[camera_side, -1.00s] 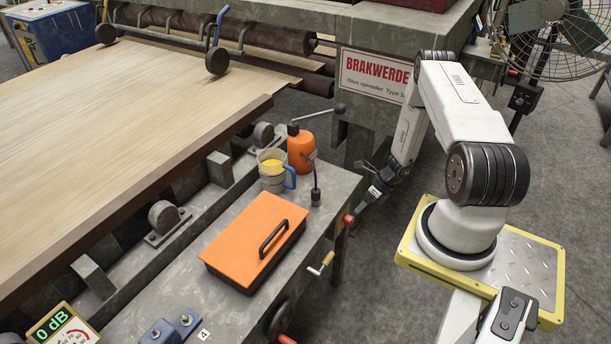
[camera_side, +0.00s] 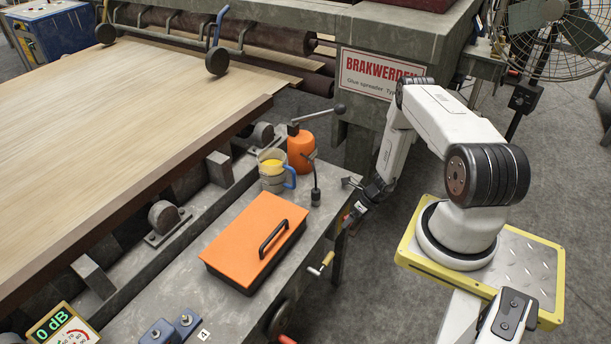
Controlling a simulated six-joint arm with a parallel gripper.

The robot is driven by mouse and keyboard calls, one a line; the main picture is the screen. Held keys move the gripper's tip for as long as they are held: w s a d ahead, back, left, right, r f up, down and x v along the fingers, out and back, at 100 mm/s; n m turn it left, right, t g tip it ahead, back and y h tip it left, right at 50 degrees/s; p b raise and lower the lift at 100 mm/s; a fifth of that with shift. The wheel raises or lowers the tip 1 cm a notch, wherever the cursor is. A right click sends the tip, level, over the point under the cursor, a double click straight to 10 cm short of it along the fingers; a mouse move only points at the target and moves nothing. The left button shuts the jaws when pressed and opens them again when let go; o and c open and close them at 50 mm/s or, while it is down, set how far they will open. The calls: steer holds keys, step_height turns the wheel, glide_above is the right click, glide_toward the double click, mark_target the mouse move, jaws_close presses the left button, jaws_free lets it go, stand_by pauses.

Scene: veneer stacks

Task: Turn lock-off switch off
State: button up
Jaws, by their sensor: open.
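My gripper (camera_side: 350,202) is open at the right edge of the grey metal bench (camera_side: 190,265), with its fingers pointing left toward the bench's side. A small red knob on that edge is now mostly hidden by the fingers; I cannot tell whether they touch it. A dark switch box (camera_side: 522,97) hangs on the fan stand at the upper right, well away from my gripper. No label shows which of these is the lock-off switch, and no on or off position can be read.
A yellow-handled crank (camera_side: 321,264) sticks out below my gripper. Floor between bench and my base is clear.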

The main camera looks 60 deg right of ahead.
jaws_close()
steer(key=shift+a+n+h, duration=0.15)
steer(key=shift+n+h, duration=0.15)
steer(key=shift+h, duration=1.1)
steer(key=shift+a+n+h, duration=0.15)
steer(key=shift+n+h, duration=0.15)
steer(key=shift+h, duration=1.1)
jaws_free()
stand_by(0.3)
steer(key=shift+s+r, duration=0.1)
steer(key=shift+r, duration=0.1)
steer(key=v, duration=0.7)
steer(key=shift+r, duration=0.2)
